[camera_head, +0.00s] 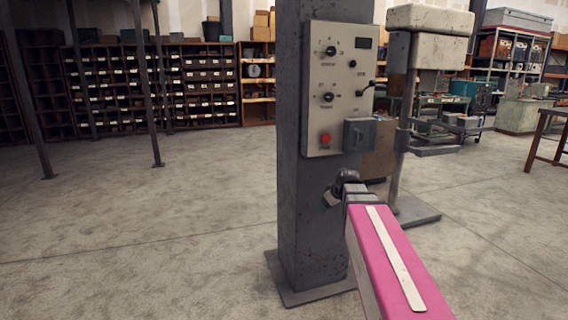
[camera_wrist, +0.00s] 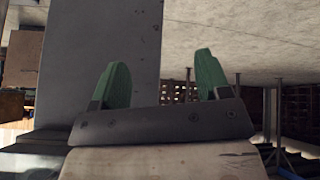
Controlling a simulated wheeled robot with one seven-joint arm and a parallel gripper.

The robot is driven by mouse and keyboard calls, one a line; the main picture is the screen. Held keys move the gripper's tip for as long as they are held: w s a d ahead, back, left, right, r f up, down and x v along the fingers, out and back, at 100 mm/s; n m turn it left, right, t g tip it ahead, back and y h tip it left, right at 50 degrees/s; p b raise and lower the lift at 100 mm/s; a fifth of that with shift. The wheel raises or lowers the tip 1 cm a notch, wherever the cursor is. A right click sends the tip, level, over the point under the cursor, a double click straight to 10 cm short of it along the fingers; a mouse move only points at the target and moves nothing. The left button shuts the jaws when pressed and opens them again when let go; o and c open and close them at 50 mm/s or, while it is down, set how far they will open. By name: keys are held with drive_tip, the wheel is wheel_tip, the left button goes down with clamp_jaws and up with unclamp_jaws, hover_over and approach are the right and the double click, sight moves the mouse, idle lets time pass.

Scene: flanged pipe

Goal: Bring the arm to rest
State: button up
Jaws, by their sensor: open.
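My arm, pink with a pale strip, reaches from the bottom right of the head view toward a grey steel column. My gripper (camera_head: 332,196) shows small at its far end, in front of the column's lower part and below the control panel. In the wrist view my gripper (camera_wrist: 160,60) has two green fingers standing wide apart, with nothing between them. Whether the gripper touches the column cannot be told. No flanged pipe can be made out in either view.
The grey column (camera_head: 302,225) stands on a floor plate and carries a control panel (camera_head: 340,85) with knobs and a red button. A drill-press-like machine (camera_head: 428,50) stands behind it to the right. Shelves (camera_head: 205,85) line the back. The floor (camera_head: 140,230) at left is clear.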

drive_tip(key=s+f+m+g+h, duration=0.2)
drive_tip(key=s+f+m+g, duration=0.4)
drive_tip(key=s+f, duration=1.3)
drive_tip(key=shift+d+f+m, duration=0.2)
drive_tip(key=shift+f+m, duration=0.5)
drive_tip(key=shift+m, duration=0.1)
